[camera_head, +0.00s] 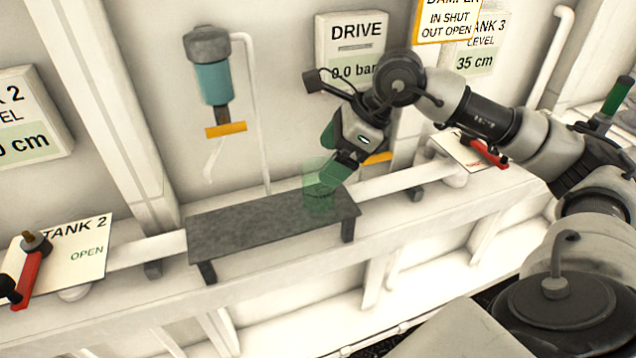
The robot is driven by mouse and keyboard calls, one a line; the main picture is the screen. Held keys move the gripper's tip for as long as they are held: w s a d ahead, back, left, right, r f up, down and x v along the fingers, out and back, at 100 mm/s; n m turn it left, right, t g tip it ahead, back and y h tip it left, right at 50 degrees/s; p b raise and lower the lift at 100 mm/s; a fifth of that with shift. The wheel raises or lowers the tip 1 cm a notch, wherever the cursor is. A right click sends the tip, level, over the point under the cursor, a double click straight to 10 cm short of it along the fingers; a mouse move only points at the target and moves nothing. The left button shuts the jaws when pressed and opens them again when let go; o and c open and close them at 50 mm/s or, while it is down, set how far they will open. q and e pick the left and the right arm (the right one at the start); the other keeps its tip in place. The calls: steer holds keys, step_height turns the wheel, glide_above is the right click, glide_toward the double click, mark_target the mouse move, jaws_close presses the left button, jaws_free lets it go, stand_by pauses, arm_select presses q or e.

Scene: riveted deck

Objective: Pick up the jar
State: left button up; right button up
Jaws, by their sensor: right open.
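The jar (317,198) is a translucent green cylinder. It stands upright on the dark grey shelf (240,222), near the right end. My right gripper (335,157) comes in from the upper right and is open, with its green-padded fingers by the jar's top. The lower finger overlaps the jar's upper right side in the picture. I cannot tell whether it touches the jar or whether the jar is between the fingers. My left gripper is not in view.
A white pipe (400,181) runs behind the shelf. A blue canister (212,83) with a yellow handle hangs on the wall. Red valve levers are at left (27,277) and right (484,150). The shelf left of the jar is clear. Signs and gauges line the wall.

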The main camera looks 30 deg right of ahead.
mark_target(313, 175)
steer(key=p+x, duration=0.2)
steer(key=x, duration=0.2)
steer(key=shift+w+a+f+p, duration=0.2)
steer(key=shift+a+f+p, duration=0.05)
steer(key=shift+p, duration=0.05)
steer(key=shift+w+a+f, duration=0.15)
steer(key=shift+w+f, duration=0.05)
steer(key=shift+f, duration=0.25)
steer(key=c, duration=1.1)
